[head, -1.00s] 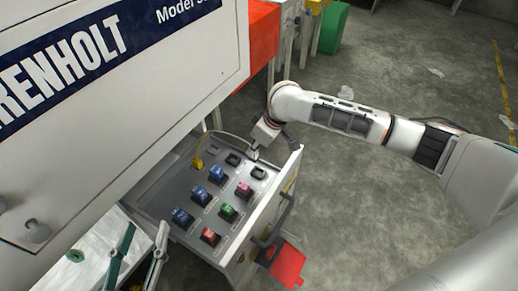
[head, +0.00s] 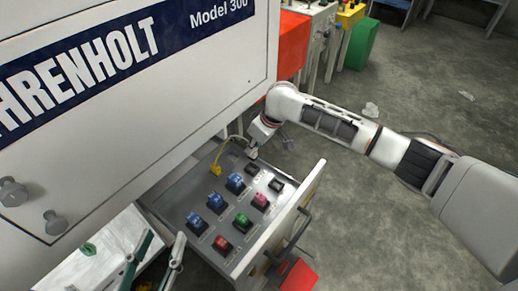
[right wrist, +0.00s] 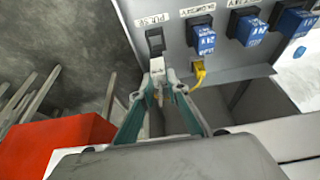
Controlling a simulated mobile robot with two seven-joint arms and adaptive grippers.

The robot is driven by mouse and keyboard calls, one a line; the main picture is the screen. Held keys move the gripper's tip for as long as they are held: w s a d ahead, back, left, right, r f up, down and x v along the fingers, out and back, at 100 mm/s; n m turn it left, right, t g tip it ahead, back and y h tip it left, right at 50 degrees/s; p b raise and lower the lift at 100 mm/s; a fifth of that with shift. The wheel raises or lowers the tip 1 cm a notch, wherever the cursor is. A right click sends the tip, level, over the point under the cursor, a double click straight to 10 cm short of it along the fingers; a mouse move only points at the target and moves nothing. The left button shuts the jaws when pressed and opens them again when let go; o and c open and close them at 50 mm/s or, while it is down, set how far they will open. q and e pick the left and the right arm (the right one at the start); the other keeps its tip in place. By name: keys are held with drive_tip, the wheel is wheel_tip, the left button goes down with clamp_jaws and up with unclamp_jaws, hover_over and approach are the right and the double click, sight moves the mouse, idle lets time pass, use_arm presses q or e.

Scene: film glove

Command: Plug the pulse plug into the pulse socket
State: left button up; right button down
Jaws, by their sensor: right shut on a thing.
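The pulse socket is a black inlet (right wrist: 155,40) under a "PULSE" label in the right wrist view. In the head view it is the black socket (head: 252,168) at the back of the drawer panel. My right gripper (right wrist: 158,92) is shut on the pulse plug (right wrist: 157,67), a pale grey block, right at the socket's near edge. I cannot tell whether it has entered. In the head view the right gripper (head: 252,152) hides most of the plug. A yellow cable runs from a yellow fitting (head: 215,170) towards it. My left gripper (head: 153,262) is open and empty at bottom left.
The open drawer panel (head: 182,194) carries blue, red, pink and green plugs, and another black socket (head: 276,185). The drawer's front wall (head: 290,220) rises at right. The white cabinet (head: 130,120) overhangs the left. Open floor lies to the right.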

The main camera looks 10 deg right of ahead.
sight(253, 155)
drive_tip(key=shift+w+a, duration=0.15)
drive_tip(key=shift+w, duration=0.05)
use_arm(q)
drive_tip(key=shift+r, duration=0.25)
use_arm(e)
drive_tip(key=shift+r, duration=0.15)
use_arm(q)
drive_tip(key=shift+r+p, duration=0.3)
drive_tip(key=shift+r, duration=0.05)
drive_tip(key=shift+w+r, duration=0.1)
use_arm(e)
drive_tip(key=shift+f, duration=0.3)
drive_tip(key=shift+f+b, duration=0.45)
drive_tip(key=shift+f, duration=1.9)
use_arm(q)
drive_tip(key=shift+s+f, duration=0.2)
drive_tip(key=shift+f, duration=0.9)
drive_tip(key=shift+w+r, duration=0.1)
drive_tip(key=shift+r, duration=0.45)
drive_tip(key=shift+f, duration=0.9)
use_arm(e)
drive_tip(key=shift+f, duration=1.4)
